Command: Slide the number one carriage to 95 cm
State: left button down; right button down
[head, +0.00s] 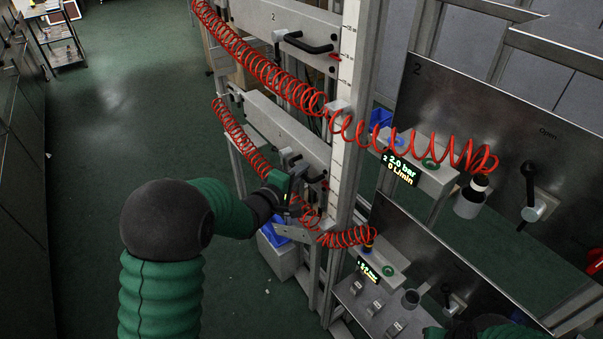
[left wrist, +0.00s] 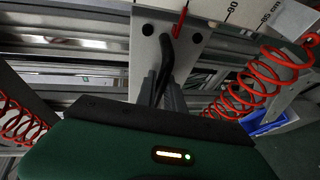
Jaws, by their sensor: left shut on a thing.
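The number one carriage (head: 283,128) is the lower pale panel, marked 1, beside the upright white scale (head: 347,110) in the head view. My left gripper (head: 301,181) is at its lower right end. In the left wrist view, the gripper fingers (left wrist: 166,92) are closed around the carriage's black handle (left wrist: 166,55), which is fixed to a pale plate (left wrist: 148,45). A red pointer (left wrist: 181,22) on the plate lies left of the 90 mark on the scale (left wrist: 228,12); 85 cm is farther right. No number is readable at the pointer.
The number two carriage (head: 280,22) is above, with its own black handle (head: 307,43). Red coiled hoses (head: 238,135) hang close to my left gripper. Valve panels (head: 500,150) stand at right. Open green floor (head: 120,110) lies left.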

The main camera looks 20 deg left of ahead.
pick_arm(q)
jog(key=shift+a+r, duration=0.1)
jog(key=shift+a, duration=0.05)
jog(key=c, duration=1.5)
grip_release()
jog(key=shift+f, duration=0.2)
jog(key=shift+o, duration=0.2)
jog(key=b+v, duration=0.3)
jog(key=v, duration=1.3)
jog(key=shift+s+a, duration=0.15)
jog(key=shift+s, duration=0.2)
